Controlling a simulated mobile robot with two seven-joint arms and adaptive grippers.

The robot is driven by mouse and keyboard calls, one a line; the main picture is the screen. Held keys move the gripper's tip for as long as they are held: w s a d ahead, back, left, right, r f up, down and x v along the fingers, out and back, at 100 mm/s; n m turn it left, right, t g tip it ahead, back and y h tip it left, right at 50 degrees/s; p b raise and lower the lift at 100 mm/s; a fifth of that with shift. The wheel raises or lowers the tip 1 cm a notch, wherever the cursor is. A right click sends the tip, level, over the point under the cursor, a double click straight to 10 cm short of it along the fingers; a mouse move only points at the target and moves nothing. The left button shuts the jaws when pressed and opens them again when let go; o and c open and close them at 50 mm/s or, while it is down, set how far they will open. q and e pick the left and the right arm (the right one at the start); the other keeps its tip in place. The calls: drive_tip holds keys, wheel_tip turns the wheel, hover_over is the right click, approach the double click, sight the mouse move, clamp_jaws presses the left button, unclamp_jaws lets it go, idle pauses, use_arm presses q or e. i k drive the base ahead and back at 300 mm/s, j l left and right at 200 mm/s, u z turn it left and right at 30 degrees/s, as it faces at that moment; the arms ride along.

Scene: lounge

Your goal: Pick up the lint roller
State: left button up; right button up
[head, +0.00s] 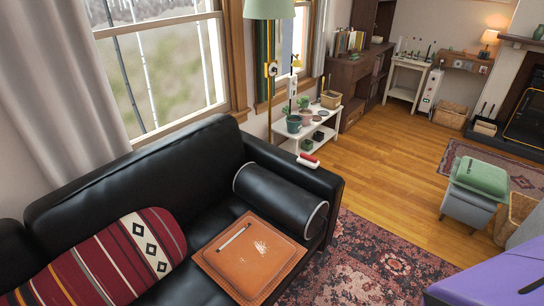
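Neither of my grippers shows in the head view.
A white plant table (325,130) stands behind the armrest. The patterned rug (375,262) and wood floor right of the sofa are mostly clear.

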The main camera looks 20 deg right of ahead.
sight(311, 162)
drive_tip(key=i+l+u, duration=0.2)
drive_tip(key=l+u, duration=0.15)
drive_tip(key=l, duration=0.3)
drive_tip(key=i+l+u, duration=0.2)
drive_tip(key=l, duration=0.15)
drive_tip(key=l+u, duration=0.25)
drive_tip(key=l, duration=0.75)
drive_tip(key=i+l, duration=0.1)
drive_tip(key=l, duration=0.5)
drive_tip(key=i+l, duration=0.1)
drive_tip(key=l, duration=0.55)
drive_tip(key=i+l, duration=0.1)
drive_tip(key=l, duration=0.5)
drive_tip(key=l+u, duration=0.1)
drive_tip(key=l, duration=0.55)
drive_tip(key=i, duration=0.05)
